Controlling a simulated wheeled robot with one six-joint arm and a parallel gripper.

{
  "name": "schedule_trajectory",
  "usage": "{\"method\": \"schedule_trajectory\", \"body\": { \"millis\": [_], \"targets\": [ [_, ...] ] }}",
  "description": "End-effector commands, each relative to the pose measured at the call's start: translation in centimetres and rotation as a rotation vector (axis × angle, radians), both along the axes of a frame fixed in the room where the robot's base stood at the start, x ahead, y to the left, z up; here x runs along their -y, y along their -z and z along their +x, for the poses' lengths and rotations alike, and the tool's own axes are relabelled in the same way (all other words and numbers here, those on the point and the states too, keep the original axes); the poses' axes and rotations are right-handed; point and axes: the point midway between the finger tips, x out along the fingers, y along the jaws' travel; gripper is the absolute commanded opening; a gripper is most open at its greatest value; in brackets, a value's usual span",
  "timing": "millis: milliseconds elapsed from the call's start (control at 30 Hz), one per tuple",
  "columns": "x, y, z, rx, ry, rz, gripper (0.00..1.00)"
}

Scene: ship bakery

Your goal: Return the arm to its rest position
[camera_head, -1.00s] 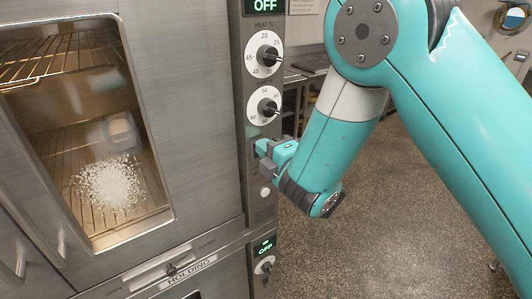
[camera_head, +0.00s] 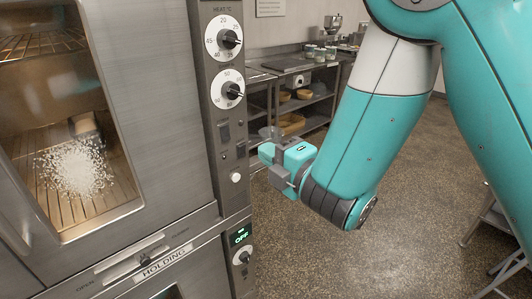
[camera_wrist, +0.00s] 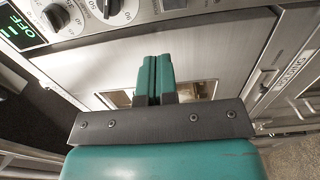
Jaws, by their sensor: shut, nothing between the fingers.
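My teal arm (camera_head: 385,130) reaches down from the upper right in the head view. My gripper (camera_head: 266,153) is beside the oven's control panel, to the right of it, and looks clear of it. In the wrist view the gripper's two teal fingers (camera_wrist: 154,78) are pressed together with nothing between them. Behind them is the steel front of the oven (camera_wrist: 195,50).
The steel oven (camera_head: 150,120) fills the left, its glass door shut over wire racks. Its control panel (camera_head: 228,130) carries dials and switches. A steel bench (camera_head: 290,68) with shelves stands behind. The speckled floor (camera_head: 310,255) is open at lower middle. A metal stand (camera_head: 485,220) is at right.

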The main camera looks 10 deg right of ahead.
Motion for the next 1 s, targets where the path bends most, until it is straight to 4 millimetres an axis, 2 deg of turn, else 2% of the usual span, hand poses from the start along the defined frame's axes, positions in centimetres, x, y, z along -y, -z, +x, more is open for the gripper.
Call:
{"method": "schedule_trajectory", "body": {
  "millis": [167,267,400,533,667,767,900,1000],
  "targets": [
    [0.5,0.0,0.2,-0.016,0.020,0.011,0.00],
    [1.8,-0.2,0.9,-0.096,0.100,0.072,0.00],
    [5.4,0.2,1.7,-0.356,0.306,0.259,0.00],
    [7.7,1.4,0.2,-0.678,0.490,0.467,0.00],
    [8.2,2.2,-3.5,-1.012,0.621,0.626,0.00],
    [7.9,2.1,-7.5,-1.265,0.694,0.698,0.00],
    [7.1,1.0,-13.9,-1.579,0.767,0.702,0.00],
    [7.1,0.0,-18.0,-1.739,0.809,0.651,0.00]
  ]
}}
